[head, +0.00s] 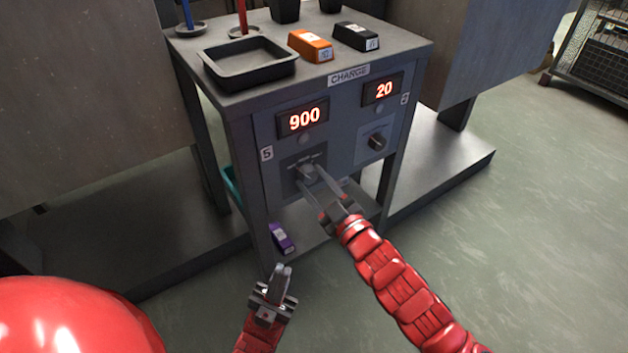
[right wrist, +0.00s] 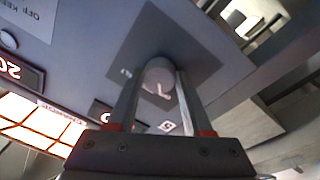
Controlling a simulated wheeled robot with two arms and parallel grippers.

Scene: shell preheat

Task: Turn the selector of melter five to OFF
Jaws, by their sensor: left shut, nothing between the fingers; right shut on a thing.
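The melter five selector (head: 304,171) is a grey knob on a dark plate, on the left part of the cabinet front beside the "5" label (head: 266,153) and below the lit "900" display (head: 303,119). My right gripper (head: 311,170) is shut on this knob. In the right wrist view the knob (right wrist: 160,73) sits between the two fingers of the right gripper (right wrist: 158,82). A pale mark shows on its face, but I cannot tell which setting it points to. My left gripper (head: 284,268) is shut and empty, low in front of the cabinet, apart from it.
A second knob (head: 377,140) sits to the right below a "20" display (head: 383,90). The cabinet top holds a black tray (head: 249,76), an orange block (head: 310,45) and a black block (head: 356,36). A purple block (head: 282,238) is on the lower shelf. Open floor lies to the right.

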